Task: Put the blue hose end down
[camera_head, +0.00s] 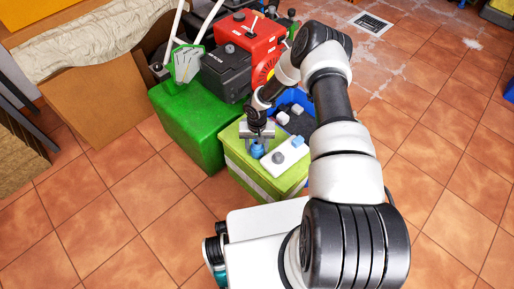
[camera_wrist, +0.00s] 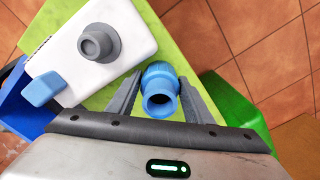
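The blue hose end (camera_wrist: 160,88) is a short ringed blue piece with a dark round opening. In the wrist view it sits between the two grey fingers of my gripper (camera_wrist: 162,92), which appear to touch it on both sides. In the head view my gripper (camera_head: 257,134) points down over the lime-green box (camera_head: 235,159), with the blue hose end (camera_head: 257,151) at its tips. The hose end is over the box top, beside a white container. I cannot tell whether it touches the top.
The white container (camera_head: 279,165) with a grey knob (camera_wrist: 97,43) and blue cap (camera_wrist: 43,88) lies on the lime-green box. A dark green box (camera_head: 188,125) stands to the left, a red machine (camera_head: 255,42) behind. A blue bin (camera_head: 297,98) is behind the box. Tiled floor is clear at left.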

